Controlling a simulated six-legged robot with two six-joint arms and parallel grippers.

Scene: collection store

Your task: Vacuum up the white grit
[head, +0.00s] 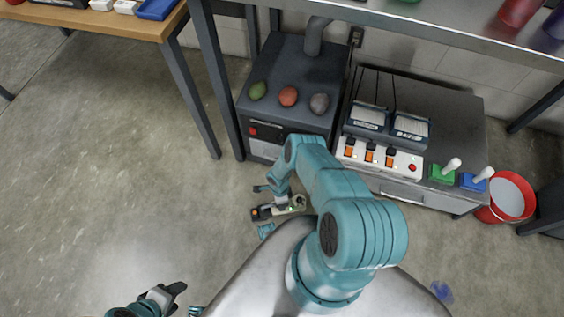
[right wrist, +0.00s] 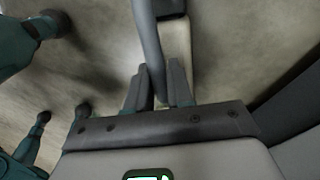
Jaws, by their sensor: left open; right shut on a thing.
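A faint pale patch (head: 125,262) shows on the floor at the lower left of the head view; I cannot make out separate white grains in it. My left gripper (head: 172,297) is at the bottom edge, open and empty, to the right of and below this patch. My right gripper (right wrist: 157,88) is shut on a dark grey tube-like part (right wrist: 149,40) in the right wrist view. A pale block lies beside and behind the tube. In the head view my right arm bends down to its wrist near the middle; what it holds is too small to identify there.
A dark box unit (head: 285,70) with three egg-shaped pieces on top stands behind. A grey cabinet (head: 455,97) bears a switch panel (head: 380,158) and chargers. A red bucket (head: 507,198) is at right, a wooden table (head: 110,22) at top left. The left floor is clear.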

